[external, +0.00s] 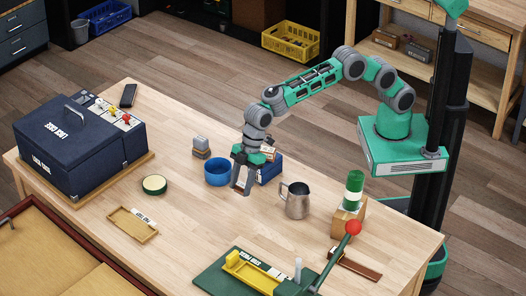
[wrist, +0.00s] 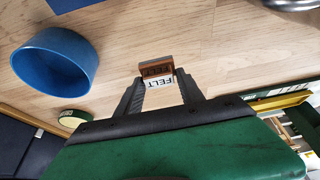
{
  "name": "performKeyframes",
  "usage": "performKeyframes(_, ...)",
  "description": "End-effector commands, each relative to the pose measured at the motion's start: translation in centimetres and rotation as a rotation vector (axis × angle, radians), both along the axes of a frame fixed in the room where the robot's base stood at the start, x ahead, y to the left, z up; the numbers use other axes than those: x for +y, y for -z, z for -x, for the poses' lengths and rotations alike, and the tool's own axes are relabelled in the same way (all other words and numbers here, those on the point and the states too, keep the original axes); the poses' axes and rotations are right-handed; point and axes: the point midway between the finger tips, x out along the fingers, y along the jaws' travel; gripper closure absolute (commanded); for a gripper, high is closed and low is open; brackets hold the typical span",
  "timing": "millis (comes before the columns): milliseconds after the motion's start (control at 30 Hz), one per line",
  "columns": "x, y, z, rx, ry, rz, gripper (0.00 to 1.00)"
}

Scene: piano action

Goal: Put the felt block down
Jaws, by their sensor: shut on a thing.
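My gripper (wrist: 158,90) is shut on the felt block (wrist: 155,69), a small brown and white block marked FELT, which sits between the fingertips in the wrist view. In the external view my gripper (external: 242,186) points down over the middle of the wooden table (external: 190,235), just right of the blue bowl (external: 216,178). There the block is too small and hidden to make out clearly. I cannot tell whether its underside touches the table. A shallow yellowish tray (external: 133,226) with a white label lies at the front left.
A steel jug (external: 296,201) stands close to the right of my gripper, and a blue box (external: 269,170) is behind it. A round green tin (external: 154,185) and a dark blue case (external: 62,158) are at left. A green-based press (external: 250,275) is at the front. The table's front middle is clear.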

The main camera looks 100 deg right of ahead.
Motion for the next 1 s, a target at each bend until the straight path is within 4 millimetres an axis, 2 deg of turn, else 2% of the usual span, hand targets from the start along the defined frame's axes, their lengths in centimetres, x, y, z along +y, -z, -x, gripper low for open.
performKeyframes(233,0.2,3.3,-0.5,0.000,0.001,0.001,0.94)
performKeyframes(567,0.2,4.0,-0.5,-0.001,0.001,0.000,0.94)
performKeyframes(600,0.2,4.0,-0.5,-0.002,0.001,-0.001,0.54)
performKeyframes(867,0.2,3.9,-0.5,-0.001,0.001,0.000,0.33)
performKeyframes(1000,0.2,3.9,-0.5,-0.001,0.001,0.000,0.33)
